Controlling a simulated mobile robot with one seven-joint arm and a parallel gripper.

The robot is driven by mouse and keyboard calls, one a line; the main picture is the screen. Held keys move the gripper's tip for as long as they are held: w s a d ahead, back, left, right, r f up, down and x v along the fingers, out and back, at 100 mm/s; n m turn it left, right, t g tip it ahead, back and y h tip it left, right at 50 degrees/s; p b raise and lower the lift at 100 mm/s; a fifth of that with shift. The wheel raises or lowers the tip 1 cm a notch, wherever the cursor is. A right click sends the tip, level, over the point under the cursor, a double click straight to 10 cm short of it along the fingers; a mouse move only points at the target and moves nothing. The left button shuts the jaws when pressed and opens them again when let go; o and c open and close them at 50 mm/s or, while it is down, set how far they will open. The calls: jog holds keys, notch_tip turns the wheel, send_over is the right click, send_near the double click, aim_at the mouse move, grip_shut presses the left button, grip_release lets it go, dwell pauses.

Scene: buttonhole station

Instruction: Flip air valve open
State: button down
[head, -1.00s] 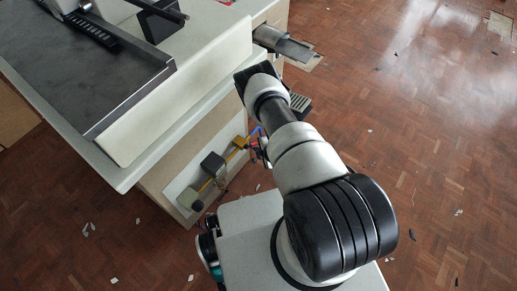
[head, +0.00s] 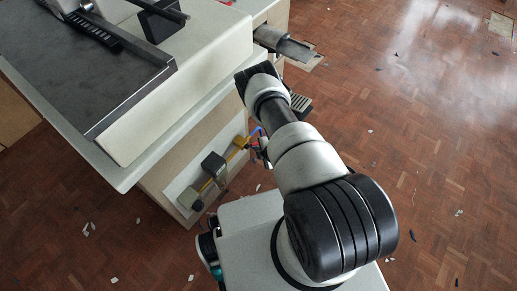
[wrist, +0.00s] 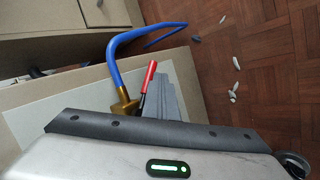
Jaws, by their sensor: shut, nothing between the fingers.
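The air valve shows in the wrist view as a brass body (wrist: 125,106) with a red-sleeved lever (wrist: 149,76) slanting up from it. A blue hose (wrist: 113,62) rises from the brass and bends right. My gripper (wrist: 166,84) is shut and empty, its grey fingers just right of the red lever. They look close together; I cannot tell whether they touch. The hand's dark edge hides the valve's lower part. In the head view, the blue hose (head: 256,130) shows beside my arm, which hides most of the gripper.
A metal arm (head: 285,43) juts out at the back. The parquet floor at right is open, with small scraps.

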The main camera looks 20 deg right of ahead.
jog(key=shift+a+r, duration=0.1)
jog(key=shift+a, duration=0.05)
jog(key=shift+s+a+r+p, duration=0.1)
jog(key=shift+s+a+p, duration=0.2)
jog(key=shift+s+a, duration=0.2)
dwell(0.3)
